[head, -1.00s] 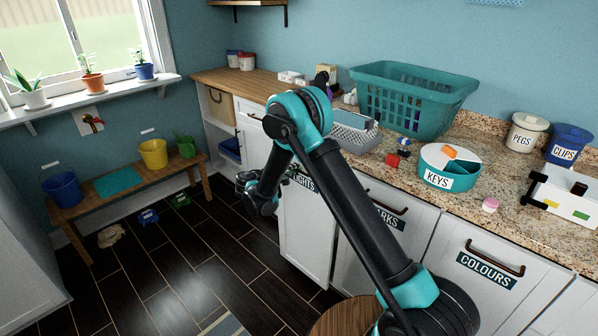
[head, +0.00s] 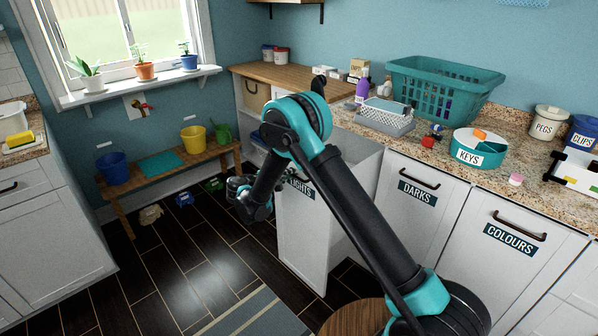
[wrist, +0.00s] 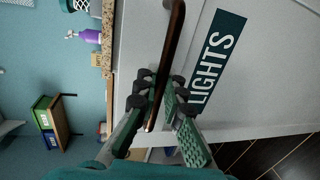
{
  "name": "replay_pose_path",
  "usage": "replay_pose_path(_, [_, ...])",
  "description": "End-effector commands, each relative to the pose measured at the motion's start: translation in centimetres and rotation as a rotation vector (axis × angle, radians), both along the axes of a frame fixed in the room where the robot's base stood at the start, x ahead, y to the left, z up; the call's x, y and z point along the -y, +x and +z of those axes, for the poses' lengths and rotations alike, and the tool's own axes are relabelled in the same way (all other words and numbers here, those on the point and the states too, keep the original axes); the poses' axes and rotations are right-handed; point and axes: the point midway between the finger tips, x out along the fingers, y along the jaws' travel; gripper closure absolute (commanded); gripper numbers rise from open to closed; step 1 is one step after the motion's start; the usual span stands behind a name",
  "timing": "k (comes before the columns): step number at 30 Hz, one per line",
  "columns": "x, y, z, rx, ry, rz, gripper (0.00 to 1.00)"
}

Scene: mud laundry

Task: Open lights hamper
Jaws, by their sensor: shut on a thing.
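The lights hamper (head: 303,235) is a white front with a dark "LIGHTS" label, partly covered by my arm in the head view. It stands out from the cabinet line, with a pale side or opening showing behind it. The label (wrist: 217,58) is large in the wrist view. Its dark bronze bar handle (wrist: 171,55) runs between my fingers. My gripper (wrist: 160,98) is shut on the handle near its lower end in the wrist view. In the head view my gripper (head: 250,198) is at the hamper's upper front, and its fingertips are hidden.
The darks front (head: 410,205) and colours front (head: 505,245) are flush and shut to the right. A round wooden stool top (head: 350,318) is close in front. Dark floor (head: 210,255) is clear to the left, before a bench (head: 170,175) with buckets.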

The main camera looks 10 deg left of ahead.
Motion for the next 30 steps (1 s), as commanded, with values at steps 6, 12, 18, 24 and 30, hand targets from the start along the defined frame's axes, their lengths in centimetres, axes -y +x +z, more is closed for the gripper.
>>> replay_pose_path(6, [-2.4,-3.1,0.0,-0.001,0.001,0.002,1.00])
replay_pose_path(12, [-3.6,-4.7,-0.1,-0.001,0.001,0.001,1.00])
replay_pose_path(18, [-4.1,-5.3,-0.1,-0.001,0.001,0.000,1.00])
replay_pose_path(24, [-4.1,-5.3,-0.1,-0.001,0.000,-0.001,1.00])
replay_pose_path(30, [-4.1,-5.3,-0.1,-0.001,0.000,-0.001,0.85])
